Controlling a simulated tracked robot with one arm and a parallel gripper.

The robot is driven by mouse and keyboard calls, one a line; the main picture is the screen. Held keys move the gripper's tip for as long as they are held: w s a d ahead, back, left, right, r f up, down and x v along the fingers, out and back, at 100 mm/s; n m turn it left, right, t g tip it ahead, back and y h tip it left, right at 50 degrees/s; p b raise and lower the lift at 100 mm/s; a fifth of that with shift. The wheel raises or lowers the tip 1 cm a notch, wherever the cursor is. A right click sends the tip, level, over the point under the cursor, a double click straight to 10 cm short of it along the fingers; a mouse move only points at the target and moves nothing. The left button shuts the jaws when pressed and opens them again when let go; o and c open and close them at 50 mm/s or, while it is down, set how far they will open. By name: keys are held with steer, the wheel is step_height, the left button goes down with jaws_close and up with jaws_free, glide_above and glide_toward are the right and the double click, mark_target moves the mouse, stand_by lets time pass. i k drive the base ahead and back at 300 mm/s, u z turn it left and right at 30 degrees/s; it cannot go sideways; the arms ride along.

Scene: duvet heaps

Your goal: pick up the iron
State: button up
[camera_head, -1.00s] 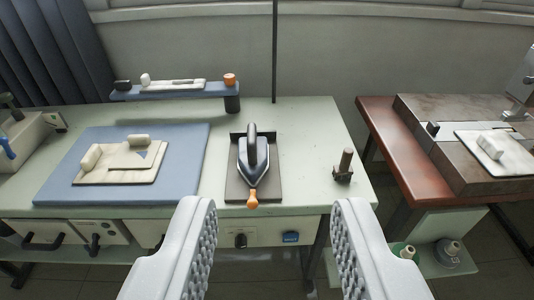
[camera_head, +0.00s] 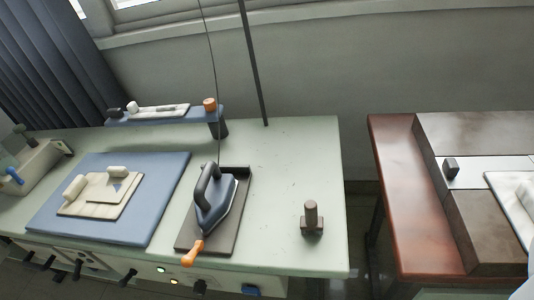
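The iron (camera_head: 215,205) stands on a dark rest plate (camera_head: 228,242) on the pale green table, left of the picture's middle. Of my gripper, only a pale sliver (camera_head: 526,287), seemingly one finger, shows at the lower right edge; the other finger is out of frame. No finger shows near the iron, and the fingers look spread wide apart.
A blue pad (camera_head: 160,200) with cream fabric pieces lies left of the iron. A small brown peg (camera_head: 311,217) stands to its right. Behind are a blue raised shelf (camera_head: 125,121) and a dark pole (camera_head: 252,65). A red-brown table (camera_head: 395,175) stands right, beyond a gap.

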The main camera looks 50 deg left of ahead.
mark_target(215, 192)
steer(key=u, duration=0.1)
steer(key=i, duration=0.85)
steer(key=u, duration=0.5)
